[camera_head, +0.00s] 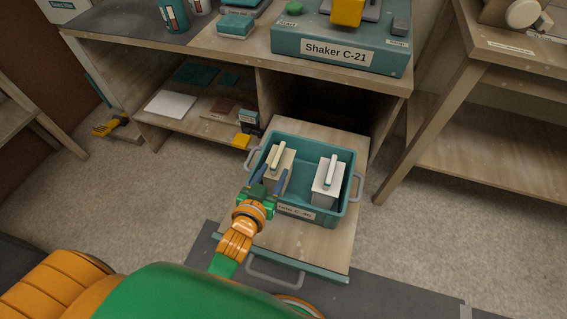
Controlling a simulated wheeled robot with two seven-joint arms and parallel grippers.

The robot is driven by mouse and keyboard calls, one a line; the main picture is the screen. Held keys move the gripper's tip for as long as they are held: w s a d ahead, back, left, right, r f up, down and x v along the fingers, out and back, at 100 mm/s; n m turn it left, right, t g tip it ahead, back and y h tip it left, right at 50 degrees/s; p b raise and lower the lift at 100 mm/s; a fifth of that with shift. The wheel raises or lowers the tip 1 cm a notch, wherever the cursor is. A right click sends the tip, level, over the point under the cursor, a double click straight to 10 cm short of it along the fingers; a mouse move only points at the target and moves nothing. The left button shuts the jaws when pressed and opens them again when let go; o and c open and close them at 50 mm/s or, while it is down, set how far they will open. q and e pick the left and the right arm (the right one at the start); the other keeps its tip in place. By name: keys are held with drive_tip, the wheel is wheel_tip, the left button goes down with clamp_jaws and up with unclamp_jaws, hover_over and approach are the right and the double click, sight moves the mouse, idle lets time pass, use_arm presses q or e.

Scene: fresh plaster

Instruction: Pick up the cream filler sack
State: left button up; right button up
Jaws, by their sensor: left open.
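A teal crate (346,202) with grey side handles holds two pale, block-shaped things, each with a bar-like ridge along its top. The left one looks creamier, and I take it for the cream filler sack (286,158); its near part is hidden by my gripper. The right one is a whiter block (325,188). My left gripper (274,174) is open over the crate's near left part, its blue fingers pointing at the cream sack's near end. I cannot tell whether they touch it. My right gripper is not in view.
The crate stands on a pulled-out wooden drawer (310,249) under the bench. The box labelled Shaker C-21 (338,52) sits on the bench above. A yellow block (241,141) is left of the crate. Bare floor (420,235) lies to the right.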

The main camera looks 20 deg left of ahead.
sight(279, 157)
use_arm(q)
drive_tip(key=x, duration=0.1)
drive_tip(key=b+x, duration=0.1)
drive_tip(key=x, duration=0.3)
drive_tip(key=shift+w+a+r+b, duration=0.15)
drive_tip(key=shift+w+a+b, duration=0.15)
drive_tip(key=shift+w, duration=0.4)
clamp_jaws()
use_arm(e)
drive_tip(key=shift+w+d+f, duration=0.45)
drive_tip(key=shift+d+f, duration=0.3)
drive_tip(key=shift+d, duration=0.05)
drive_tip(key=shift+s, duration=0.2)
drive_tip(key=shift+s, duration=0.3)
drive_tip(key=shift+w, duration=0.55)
